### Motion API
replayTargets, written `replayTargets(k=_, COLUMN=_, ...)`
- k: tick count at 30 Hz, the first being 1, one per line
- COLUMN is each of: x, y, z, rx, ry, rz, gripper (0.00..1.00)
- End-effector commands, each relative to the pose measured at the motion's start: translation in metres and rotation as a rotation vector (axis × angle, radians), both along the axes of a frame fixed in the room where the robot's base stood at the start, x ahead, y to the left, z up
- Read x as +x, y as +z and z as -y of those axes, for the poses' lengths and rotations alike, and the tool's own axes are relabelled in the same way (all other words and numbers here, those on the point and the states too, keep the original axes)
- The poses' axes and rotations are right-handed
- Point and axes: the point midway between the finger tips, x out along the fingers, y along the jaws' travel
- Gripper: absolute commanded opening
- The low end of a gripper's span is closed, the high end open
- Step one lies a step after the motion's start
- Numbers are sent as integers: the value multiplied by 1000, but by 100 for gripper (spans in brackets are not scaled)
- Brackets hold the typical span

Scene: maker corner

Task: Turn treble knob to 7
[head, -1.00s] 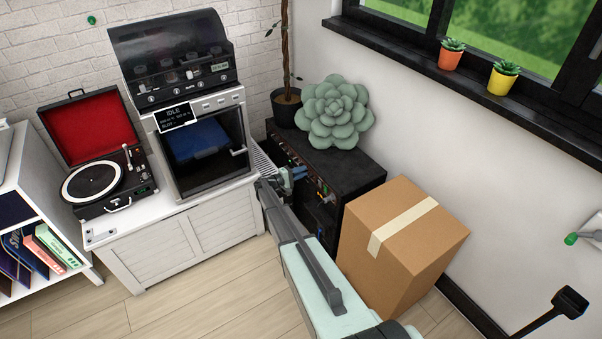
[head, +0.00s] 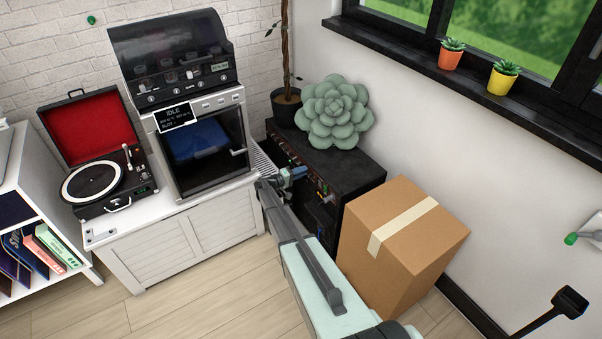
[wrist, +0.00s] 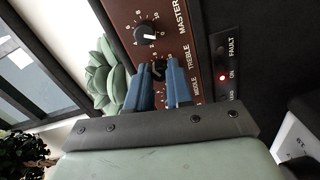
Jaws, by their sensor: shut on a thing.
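The amplifier (head: 352,181) is a black cabinet with a brown control panel facing left in the head view. In the wrist view, the panel (wrist: 179,22) carries a row of knobs with white scales. The treble knob (wrist: 158,69) is black and sits by the TREBLE label. My gripper (wrist: 157,73) has two blue fingers, one on each side of this knob, shut on it. The fingers hide much of the knob and its scale, so I cannot read its setting. In the head view my gripper (head: 296,173) is at the panel.
The master knob (wrist: 145,35) is close beside the treble knob. A green succulent cushion (head: 334,112) sits on the amplifier. A cardboard box (head: 410,235) stands in front of it, and a white cabinet (head: 160,250) is to the left.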

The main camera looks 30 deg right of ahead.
Motion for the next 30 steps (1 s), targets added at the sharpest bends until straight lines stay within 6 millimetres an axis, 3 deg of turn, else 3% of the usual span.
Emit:
replayTargets(k=5, x=1, y=0, z=-1, rx=1, ry=2, rz=-1, gripper=0)
replayTargets(k=6, x=1, y=0, z=-1, rx=1, ry=2, rz=-1, gripper=22)
replayTargets(k=14, x=0, y=0, z=-1, rx=0, ry=1, rz=-2, gripper=46)
replayTargets(k=23, x=0, y=0, z=-3, rx=0, ry=1, rz=-2, gripper=46)
replayTargets(k=30, x=0, y=1, z=-33, rx=1, ry=3, rz=-2, gripper=46)
